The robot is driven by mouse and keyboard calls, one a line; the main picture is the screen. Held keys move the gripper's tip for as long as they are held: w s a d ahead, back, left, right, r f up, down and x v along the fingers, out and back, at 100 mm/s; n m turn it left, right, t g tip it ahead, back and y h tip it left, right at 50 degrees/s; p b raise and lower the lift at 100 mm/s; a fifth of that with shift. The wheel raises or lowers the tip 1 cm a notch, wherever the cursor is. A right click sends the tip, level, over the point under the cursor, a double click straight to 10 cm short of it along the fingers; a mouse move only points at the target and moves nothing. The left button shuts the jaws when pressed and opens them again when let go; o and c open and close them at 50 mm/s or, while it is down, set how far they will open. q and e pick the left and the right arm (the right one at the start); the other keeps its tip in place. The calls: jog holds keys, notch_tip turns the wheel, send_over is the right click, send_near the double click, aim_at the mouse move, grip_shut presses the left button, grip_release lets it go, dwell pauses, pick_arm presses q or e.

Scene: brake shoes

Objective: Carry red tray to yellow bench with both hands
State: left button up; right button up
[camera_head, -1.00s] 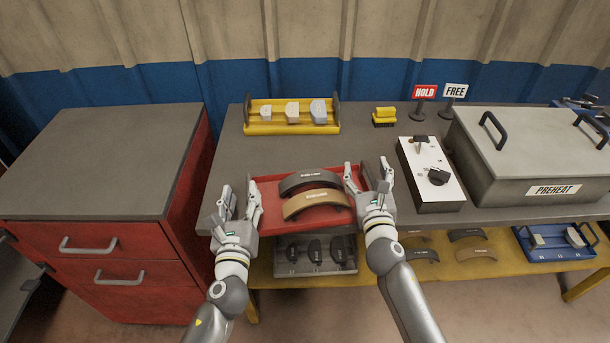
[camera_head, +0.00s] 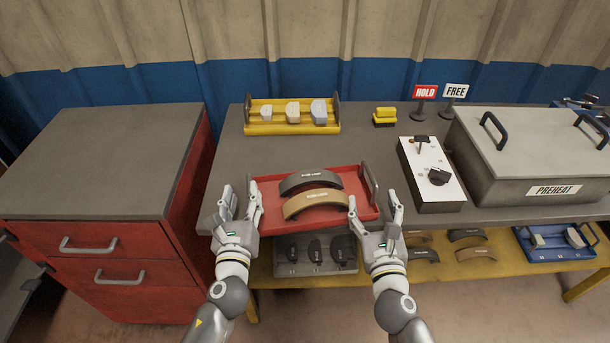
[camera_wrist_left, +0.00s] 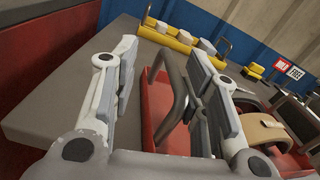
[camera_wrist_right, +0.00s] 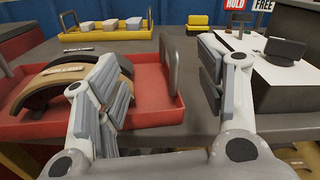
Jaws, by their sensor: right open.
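The red tray (camera_head: 266,192) lies on the grey tabletop near its front edge, with a dark handle at each end. It holds a black curved brake shoe (camera_head: 311,180) and a brown one (camera_head: 315,203). My left gripper (camera_head: 240,190) is open at the tray's left end; the left wrist view shows the left handle (camera_wrist_left: 177,88) between its spread fingers. My right gripper (camera_head: 371,200) is open and empty at the tray's front right corner, short of the right handle (camera_head: 370,184). The right handle also shows beyond the fingers in the right wrist view (camera_wrist_right: 169,62).
A low yellow bench (camera_head: 389,292) lies under the table, carrying a grey tray (camera_head: 312,269), loose shoes and a blue tray (camera_head: 556,254). A yellow tray (camera_head: 291,128) stands behind. A switch box (camera_head: 432,174) and preheat box (camera_head: 545,150) stand right; a red cabinet (camera_head: 95,165) stands left.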

jog(key=shift+s, duration=0.95)
pick_arm(q)
jog(key=shift+r, duration=0.15)
pick_arm(e)
jog(key=shift+r, duration=0.15)
pick_arm(q)
notch_tip(320, 180, up, 6)
jog(key=p, duration=0.6)
pick_arm(e)
notch_tip(320, 180, up, 6)
jog(key=shift+r, duration=0.1)
pick_arm(q)
notch_tip(320, 180, up, 6)
jog(key=p, duration=0.6)
jog(key=shift+p, duration=0.4)
pick_arm(e)
notch_tip(320, 180, up, 6)
pick_arm(q)
jog(key=shift+a, duration=0.1)
pick_arm(e)
jog(key=shift+d, duration=0.15)
